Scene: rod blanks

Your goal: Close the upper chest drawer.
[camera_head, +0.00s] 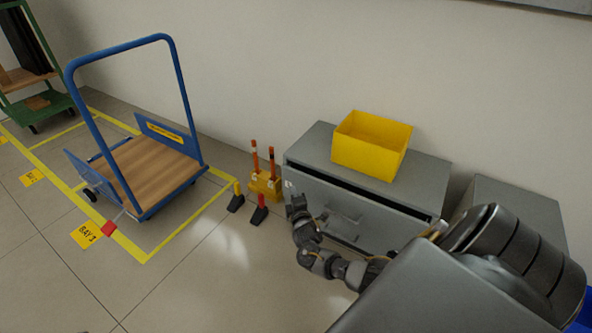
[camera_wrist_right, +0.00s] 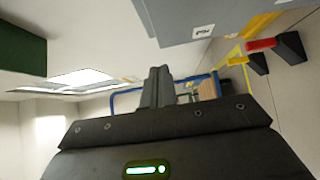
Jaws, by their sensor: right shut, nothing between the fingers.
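The grey chest (camera_head: 318,144) stands against the wall. Its upper drawer (camera_head: 385,222) sticks out a little, with a dark gap along its top edge. A bar handle is on its front. My right gripper (camera_head: 296,203) is just in front of the left end of the drawer front; I cannot tell whether it touches. In the right wrist view my right gripper (camera_wrist_right: 157,88) has its fingers together with nothing between them. A grey panel with a small white label, apparently the chest (camera_wrist_right: 185,18), fills the top of that view. My left gripper is not in view.
A yellow bin (camera_head: 365,158) sits on the chest top. A blue trolley (camera_head: 150,172) stands in a yellow-lined bay. The floor in front is clear.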

